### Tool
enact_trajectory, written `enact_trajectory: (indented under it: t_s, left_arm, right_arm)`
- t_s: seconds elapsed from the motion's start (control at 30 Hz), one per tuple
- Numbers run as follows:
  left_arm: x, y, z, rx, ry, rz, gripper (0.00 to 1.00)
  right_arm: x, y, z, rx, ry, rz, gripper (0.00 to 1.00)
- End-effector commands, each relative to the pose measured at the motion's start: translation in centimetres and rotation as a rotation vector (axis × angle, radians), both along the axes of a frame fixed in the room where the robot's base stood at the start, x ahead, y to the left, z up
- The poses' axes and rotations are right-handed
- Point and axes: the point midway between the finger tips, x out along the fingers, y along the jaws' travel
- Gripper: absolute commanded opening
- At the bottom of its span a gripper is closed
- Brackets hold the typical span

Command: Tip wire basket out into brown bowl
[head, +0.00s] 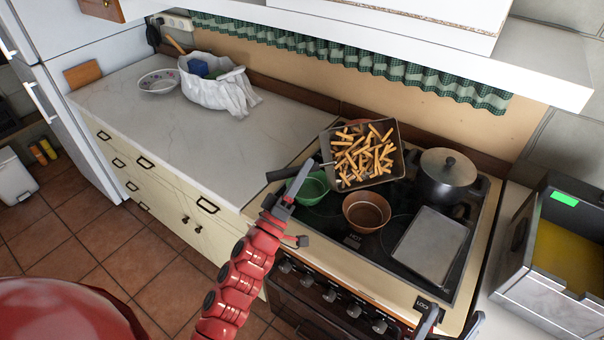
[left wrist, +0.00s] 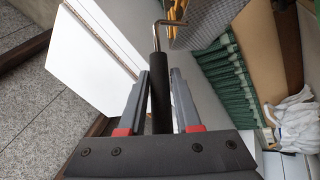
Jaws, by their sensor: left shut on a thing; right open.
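The wire basket (head: 396,168) is dark grey mesh and full of fries (head: 362,155). It is held above the stove, with its open side facing the head camera. My left gripper (head: 300,176) is shut on its black handle. The left wrist view shows the handle (left wrist: 162,85) between the two fingers (left wrist: 162,98), with a bent metal rod leading to the mesh. The brown bowl (head: 366,213) stands on the stove just below the basket in the picture; its visible inside looks empty. My right gripper (head: 452,324) is open and empty at the bottom edge, partly cut off.
A green bowl (head: 308,188) stands left of the brown bowl. A lidded pot (head: 447,177) and a flat metal tray (head: 430,246) are to the right. A grey bin (head: 550,285) is at far right. The left counter (head: 180,125) is mostly clear.

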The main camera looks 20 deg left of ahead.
Motion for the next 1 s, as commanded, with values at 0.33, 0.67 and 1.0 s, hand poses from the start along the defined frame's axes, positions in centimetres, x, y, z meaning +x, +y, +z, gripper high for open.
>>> enact_trajectory:
  t_s: [0.33, 0.67, 1.0]
  left_arm:
    - [-0.7, -0.5, -0.7, 0.057, -0.091, -0.001, 0.0]
    - [-1.5, -1.0, -1.1, 0.121, -0.183, -0.001, 0.0]
    - [-2.3, -1.5, -1.4, 0.183, -0.273, 0.0, 0.0]
  right_arm:
    - [0.0, 0.0, -2.8, 0.0, 0.0, 0.0, 0.71]
    - [0.0, 0.0, -5.0, 0.0, 0.0, 0.0, 0.71]
    - [0.0, 0.0, -6.9, 0.0, 0.0, 0.0, 0.71]
